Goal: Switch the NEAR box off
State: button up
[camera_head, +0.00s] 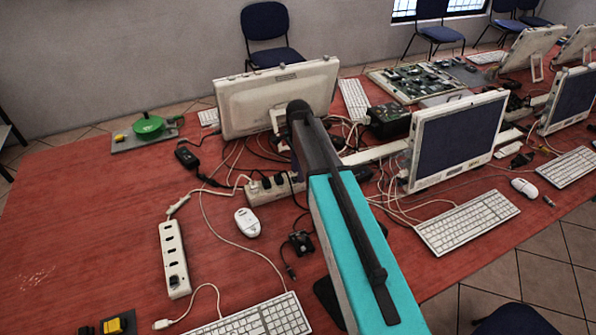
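A small box with a yellow top and dark parts (118,324) sits at the bottom left of the table, cut by the picture's lower edge. It looks like the nearer box, but its switch position cannot be read. Farther back at the left, a grey plate (128,143) carries a green round wheel (149,125) and a small yellow part. My arm's teal link runs from the lower right up to a dark joint in the middle. My gripper cannot be made out in this view.
A white power strip (173,258), a mouse (247,222) and a keyboard (255,318) lie on the red table (80,230). Tangled cables and another strip (272,188) fill the middle beside monitors (455,140). The table's left part is mostly clear.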

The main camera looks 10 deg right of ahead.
jog(key=shift+f, duration=0.4)
jog(key=shift+c, duration=0.2)
